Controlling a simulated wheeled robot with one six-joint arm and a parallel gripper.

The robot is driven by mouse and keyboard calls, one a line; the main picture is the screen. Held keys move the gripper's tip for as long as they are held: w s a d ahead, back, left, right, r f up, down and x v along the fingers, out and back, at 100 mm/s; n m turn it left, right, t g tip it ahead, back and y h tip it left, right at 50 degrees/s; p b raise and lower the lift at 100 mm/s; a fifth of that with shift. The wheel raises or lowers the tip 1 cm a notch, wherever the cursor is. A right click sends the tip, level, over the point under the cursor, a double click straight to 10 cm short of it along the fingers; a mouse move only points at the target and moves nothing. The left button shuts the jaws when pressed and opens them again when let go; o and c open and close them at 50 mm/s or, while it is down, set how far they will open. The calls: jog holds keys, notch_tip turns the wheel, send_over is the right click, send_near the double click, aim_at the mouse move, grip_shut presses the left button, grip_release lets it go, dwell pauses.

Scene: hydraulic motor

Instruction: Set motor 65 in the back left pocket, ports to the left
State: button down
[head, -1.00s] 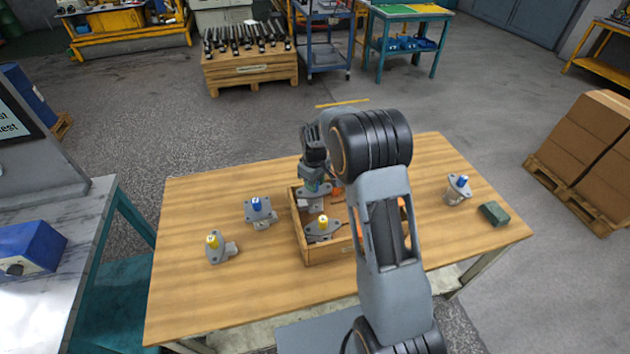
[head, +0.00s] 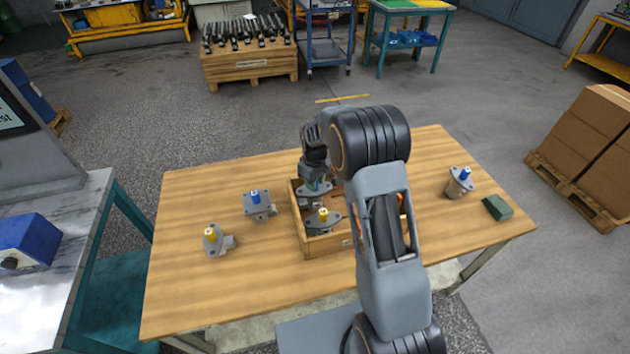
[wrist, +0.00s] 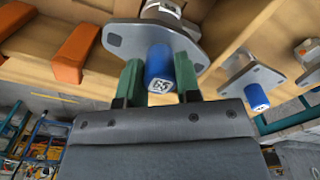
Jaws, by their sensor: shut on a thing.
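My gripper (head: 316,181) is shut on the blue shaft of motor 65 (wrist: 158,66); the number 65 shows on the shaft's end in the wrist view, between the green fingers (wrist: 158,82). The motor's grey flange (head: 315,192) is upright-shaft and roughly level, at the back left pocket of the wooden crate (head: 308,251). The motor's body is mostly hidden below the flange, so I cannot tell whether it rests on the pocket floor or which way its ports face.
Another blue-shafted motor (head: 460,183) and a green block (head: 497,208) are at the right. Orange blocks (wrist: 78,52) sit in the crate. The table's back left is clear.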

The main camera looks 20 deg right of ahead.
jog(key=shift+f+b, duration=0.45)
jog(key=shift+f, duration=0.05)
dwell(0.6)
jog(key=c, duration=0.7)
grip_release()
jog(key=shift+c, duration=0.2)
jog(key=shift+f, duration=0.1)
notch_tip(320, 180, up, 14)
jog(key=s+r+m+t, duration=0.1)
jog(key=s+m, duration=0.2)
jog(key=s, duration=0.9)
jog(key=s+r+m+t, duration=0.2)
jog(key=s+m, duration=0.1)
jog(key=s, duration=0.9)
jog(key=shift+s+m+t+b, duration=0.3)
jog(key=shift+s+m+b, duration=0.05)
jog(key=shift+s+m, duration=0.05)
